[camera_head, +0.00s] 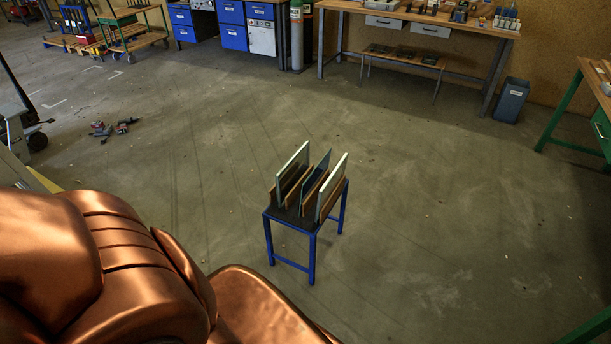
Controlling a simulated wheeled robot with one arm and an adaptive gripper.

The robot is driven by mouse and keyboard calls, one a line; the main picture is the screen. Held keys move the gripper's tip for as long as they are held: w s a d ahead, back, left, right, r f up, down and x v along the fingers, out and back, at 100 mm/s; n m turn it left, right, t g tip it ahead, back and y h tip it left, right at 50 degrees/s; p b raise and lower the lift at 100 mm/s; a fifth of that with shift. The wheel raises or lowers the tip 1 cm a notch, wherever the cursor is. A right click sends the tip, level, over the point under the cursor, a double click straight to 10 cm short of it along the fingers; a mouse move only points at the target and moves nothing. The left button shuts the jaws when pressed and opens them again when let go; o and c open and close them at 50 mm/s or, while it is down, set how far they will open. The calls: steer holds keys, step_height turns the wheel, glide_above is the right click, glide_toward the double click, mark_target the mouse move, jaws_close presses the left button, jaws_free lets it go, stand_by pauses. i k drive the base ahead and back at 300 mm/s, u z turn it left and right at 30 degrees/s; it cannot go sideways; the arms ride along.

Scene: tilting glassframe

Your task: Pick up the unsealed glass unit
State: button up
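A small table with blue legs (313,258) stands on the floor near the middle of the view. On its dark top are wooden slotted supports holding three upright panes. The left pane (293,167) and the right pane (332,186) have pale, whitish edges. The middle pane (316,179) is thinner-looking and dark bluish. I cannot tell from here which of them is unsealed. My copper-coloured arm fills the lower left, apart from the table. My gripper is not in view.
Concrete floor (440,220) is clear around the small table. A long workbench (430,17) and a grey bin (511,100) stand at the back. Green-legged benches (560,110) are at the right. Small red and grey items (113,129) lie on the floor at left.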

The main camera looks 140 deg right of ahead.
mark_target(298, 163)
steer(key=z, duration=0.4)
steer(key=k, duration=0.6)
steer(key=z, duration=3.5)
steer(key=i, duration=0.55)
steer(key=u, duration=0.55)
steer(key=i, duration=1.45)
steer(key=z, duration=0.8)
